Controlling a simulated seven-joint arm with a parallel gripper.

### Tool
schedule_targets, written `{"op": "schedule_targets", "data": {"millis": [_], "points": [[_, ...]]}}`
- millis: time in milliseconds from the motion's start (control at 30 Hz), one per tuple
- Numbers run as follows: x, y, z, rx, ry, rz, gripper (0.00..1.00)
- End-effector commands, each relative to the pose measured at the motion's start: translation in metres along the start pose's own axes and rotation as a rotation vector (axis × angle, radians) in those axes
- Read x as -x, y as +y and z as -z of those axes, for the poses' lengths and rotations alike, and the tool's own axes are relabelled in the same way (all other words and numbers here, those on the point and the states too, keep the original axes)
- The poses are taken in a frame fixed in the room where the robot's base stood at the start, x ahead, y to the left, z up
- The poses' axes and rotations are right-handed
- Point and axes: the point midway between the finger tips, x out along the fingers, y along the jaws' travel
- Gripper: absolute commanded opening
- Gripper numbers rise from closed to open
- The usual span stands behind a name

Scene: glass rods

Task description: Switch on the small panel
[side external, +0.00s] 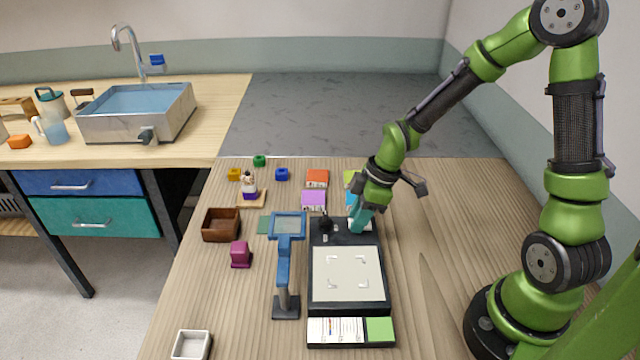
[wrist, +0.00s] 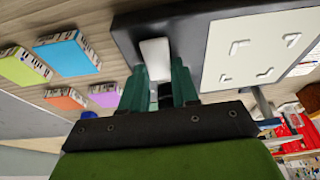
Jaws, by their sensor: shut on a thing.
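The small panel is a black unit (side external: 318,292) with a pale flat face (side external: 347,290) carrying corner marks. Its face also shows in the wrist view (wrist: 262,55). I cannot tell whether the face is lit. A white switch piece (wrist: 155,52) stands at the unit's back right corner. My gripper (side external: 358,226) is tilted down over that corner, and its teal fingers (wrist: 158,88) are shut on the white switch piece. The fingers hide part of the piece. A black knob (side external: 325,224) sits left of my gripper on the same unit.
A blue stand with a screen (side external: 288,226) rises close to the panel's left. Colored boxes (side external: 317,178) lie behind it. A brown tray (side external: 221,225), a magenta block (side external: 240,254) and a white dish (side external: 191,345) are farther left. The table right of the panel is clear.

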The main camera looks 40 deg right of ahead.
Motion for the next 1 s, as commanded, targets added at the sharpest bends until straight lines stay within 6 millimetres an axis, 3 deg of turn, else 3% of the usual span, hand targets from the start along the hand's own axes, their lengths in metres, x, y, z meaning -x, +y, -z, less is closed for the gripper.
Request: {"op": "schedule_targets", "data": {"millis": [367, 400, 567, 867, 1000], "points": [[0.000, -0.001, 0.001, 0.003, 0.015, 0.000, 0.00], [0.001, -0.001, 0.001, 0.003, 0.015, 0.000, 0.33], [0.001, -0.001, 0.000, 0.002, 0.014, 0.000, 0.55], [0.002, 0.000, 0.000, 0.000, 0.014, -0.002, 0.55], [0.015, 0.001, 0.000, -0.001, 0.015, -0.006, 0.55]]}}
